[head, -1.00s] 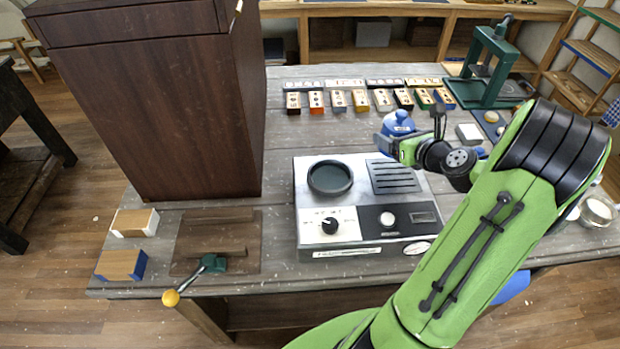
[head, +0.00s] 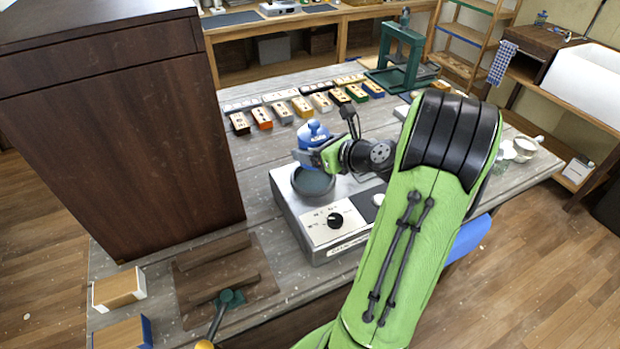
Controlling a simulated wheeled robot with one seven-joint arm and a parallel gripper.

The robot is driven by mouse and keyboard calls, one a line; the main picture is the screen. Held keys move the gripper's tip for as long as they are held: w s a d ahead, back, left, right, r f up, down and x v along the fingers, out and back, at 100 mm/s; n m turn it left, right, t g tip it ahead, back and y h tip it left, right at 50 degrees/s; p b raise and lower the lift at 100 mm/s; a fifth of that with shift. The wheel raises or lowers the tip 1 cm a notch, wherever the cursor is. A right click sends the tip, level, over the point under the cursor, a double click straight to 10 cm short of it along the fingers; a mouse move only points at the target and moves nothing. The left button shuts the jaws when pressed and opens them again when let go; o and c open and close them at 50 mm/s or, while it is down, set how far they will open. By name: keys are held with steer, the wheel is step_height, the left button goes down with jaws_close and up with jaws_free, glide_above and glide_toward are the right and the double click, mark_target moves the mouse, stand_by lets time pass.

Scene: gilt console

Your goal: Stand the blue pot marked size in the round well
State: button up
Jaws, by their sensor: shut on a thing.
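The blue pot (head: 313,132) has a rounded top with small pale lettering, too small to read. My gripper (head: 312,156) is shut on the pot and holds it upright just behind and above the round well, as seen in the head view. The round well (head: 313,184) is a dark ringed recess at the back left of a silver machine (head: 287,208) with a black knob. The well looks empty. My gripper and forearm hide part of the pot's lower side and the right part of the machine.
A row of small coloured blocks (head: 262,118) lies behind the machine. A tall dark wood cabinet (head: 120,150) stands at the left. A green press (head: 400,60) stands at the back. A brown board with a green-handled tool (head: 229,298) lies at the front left.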

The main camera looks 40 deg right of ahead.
step_height(320, 180, down, 7)
steer(key=shift+r+b, duration=0.1)
steer(key=shift+b, duration=0.9)
steer(key=shift+r, duration=0.1)
